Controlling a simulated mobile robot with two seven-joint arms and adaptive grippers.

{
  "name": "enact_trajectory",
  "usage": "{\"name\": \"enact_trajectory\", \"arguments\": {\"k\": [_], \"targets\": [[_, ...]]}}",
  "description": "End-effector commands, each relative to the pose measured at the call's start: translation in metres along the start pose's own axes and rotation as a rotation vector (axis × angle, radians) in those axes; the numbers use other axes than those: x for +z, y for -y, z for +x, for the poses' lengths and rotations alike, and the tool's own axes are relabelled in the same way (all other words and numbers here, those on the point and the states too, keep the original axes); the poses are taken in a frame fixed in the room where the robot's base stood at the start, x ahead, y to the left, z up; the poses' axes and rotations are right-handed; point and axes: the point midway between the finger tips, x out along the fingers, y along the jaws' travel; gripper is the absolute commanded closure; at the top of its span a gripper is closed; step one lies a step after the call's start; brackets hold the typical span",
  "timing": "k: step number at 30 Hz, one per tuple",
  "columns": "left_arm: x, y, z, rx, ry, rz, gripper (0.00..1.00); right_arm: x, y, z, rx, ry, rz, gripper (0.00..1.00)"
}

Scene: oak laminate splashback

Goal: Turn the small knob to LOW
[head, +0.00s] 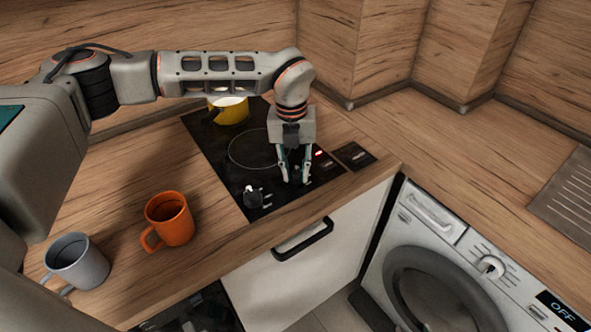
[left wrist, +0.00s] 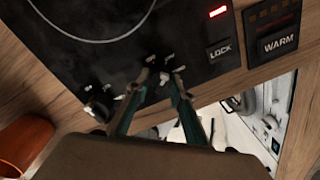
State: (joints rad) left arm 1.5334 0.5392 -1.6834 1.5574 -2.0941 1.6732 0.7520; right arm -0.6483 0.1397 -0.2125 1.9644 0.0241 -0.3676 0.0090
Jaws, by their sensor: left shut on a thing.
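My left gripper (head: 294,178) reaches down onto the front part of the black hob (head: 212,137), with its fingers close together at the control area. In the left wrist view my left gripper (left wrist: 164,76) has its fingertips at the hob surface, closed around a small dark knob that they mostly hide. The small knob's pointer and LOW mark cannot be made out. Another black knob (head: 253,197) stands on the hob to the left of the gripper, apart from it. It also shows in the left wrist view (left wrist: 100,106). My right gripper is out of view.
A yellow pot (head: 231,111) stands at the back of the hob. An orange mug (head: 170,221) and a grey mug (head: 77,263) stand on the counter at left. A small red display (left wrist: 217,12), a LOCK label and a WARM panel (left wrist: 277,42) lie right of the gripper.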

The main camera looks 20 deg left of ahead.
Motion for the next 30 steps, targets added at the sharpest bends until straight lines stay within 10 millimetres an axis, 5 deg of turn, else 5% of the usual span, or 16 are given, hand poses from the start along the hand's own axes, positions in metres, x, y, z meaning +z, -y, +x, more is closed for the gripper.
{"name": "enact_trajectory", "arguments": {"k": [12, 13, 15, 30], "targets": [[-0.001, 0.000, 0.000, 0.000, -0.002, 0.006, 0.99, 0.002, 0.000, 0.000, -0.001, 0.004, 0.000, 0.60], [-0.001, 0.000, 0.000, 0.000, -0.002, 0.006, 0.72, 0.002, 0.000, 0.000, -0.001, 0.004, 0.000, 0.60], [-0.001, 0.000, 0.000, 0.000, -0.002, 0.006, 0.61, 0.003, 0.000, 0.000, -0.001, 0.005, 0.000, 0.60], [0.001, 0.001, -0.017, -0.002, 0.002, 0.006, 0.61, 0.003, 0.000, 0.000, 0.000, 0.005, -0.002, 0.60]]}}
